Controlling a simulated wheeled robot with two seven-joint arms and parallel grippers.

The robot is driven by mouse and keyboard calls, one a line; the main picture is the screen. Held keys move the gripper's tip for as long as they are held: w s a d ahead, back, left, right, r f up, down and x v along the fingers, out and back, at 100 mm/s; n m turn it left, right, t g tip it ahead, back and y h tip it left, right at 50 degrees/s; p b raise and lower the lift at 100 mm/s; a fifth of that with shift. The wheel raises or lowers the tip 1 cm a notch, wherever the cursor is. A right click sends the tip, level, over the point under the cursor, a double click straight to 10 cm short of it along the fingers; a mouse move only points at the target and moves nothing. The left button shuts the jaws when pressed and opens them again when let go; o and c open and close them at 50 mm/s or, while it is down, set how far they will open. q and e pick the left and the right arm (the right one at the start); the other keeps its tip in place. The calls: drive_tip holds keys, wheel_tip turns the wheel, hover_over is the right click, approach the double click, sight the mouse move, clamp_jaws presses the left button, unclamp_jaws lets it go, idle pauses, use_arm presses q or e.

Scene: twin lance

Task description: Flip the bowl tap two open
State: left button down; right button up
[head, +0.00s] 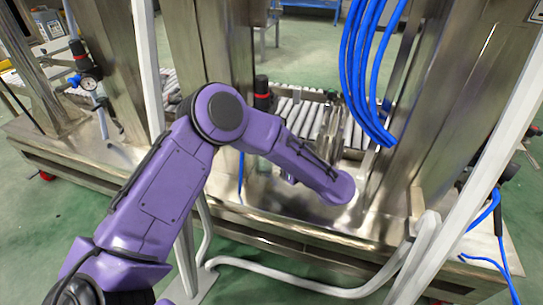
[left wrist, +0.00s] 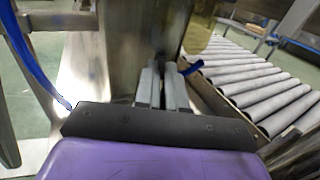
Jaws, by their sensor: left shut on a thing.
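My left gripper (left wrist: 164,72) shows in the left wrist view as two grey fingers close together, pointing away from the camera. They are shut on a small blue lever (left wrist: 193,68), whose end sticks out to the right of the fingertips. I take this lever to be the tap's handle; the tap's body is hidden behind the fingers and cannot be told apart. In the head view my purple left arm reaches to the steel machine, and its wrist covers the tap. My right gripper is in neither view.
A steel post (head: 440,120) and hanging blue hoses (head: 365,70) stand close to the right of my left wrist. A roller conveyor (left wrist: 250,75) runs behind. A white bent tube (head: 300,284) lies in front of the steel base. Another blue hose (left wrist: 35,65) passes at the left.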

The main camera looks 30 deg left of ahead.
use_arm(q)
drive_tip(key=n+g, duration=0.1)
drive_tip(key=g, duration=0.1)
drive_tip(key=w+n+g+b, duration=0.1)
drive_tip(key=n+g, duration=0.1)
drive_tip(key=g, duration=0.1)
drive_tip(key=shift+w+d+f, duration=0.1)
drive_tip(key=shift+w+d, duration=0.05)
drive_tip(key=shift+w, duration=0.05)
drive_tip(key=shift+w+n+g, duration=0.2)
drive_tip(key=shift+n+g, duration=0.3)
drive_tip(key=shift+g, duration=0.2)
drive_tip(key=shift+w+n+g, duration=0.2)
drive_tip(key=shift+n+g, duration=0.3)
drive_tip(key=shift+g, duration=0.2)
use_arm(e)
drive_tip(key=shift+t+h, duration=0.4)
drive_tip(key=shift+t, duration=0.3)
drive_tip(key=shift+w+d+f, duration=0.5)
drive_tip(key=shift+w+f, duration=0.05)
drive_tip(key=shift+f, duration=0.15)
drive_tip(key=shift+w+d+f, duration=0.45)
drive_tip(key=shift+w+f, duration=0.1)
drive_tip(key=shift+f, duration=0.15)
use_arm(q)
drive_tip(key=c, duration=1.2)
unclamp_jaws()
drive_tip(key=shift+a, duration=0.2)
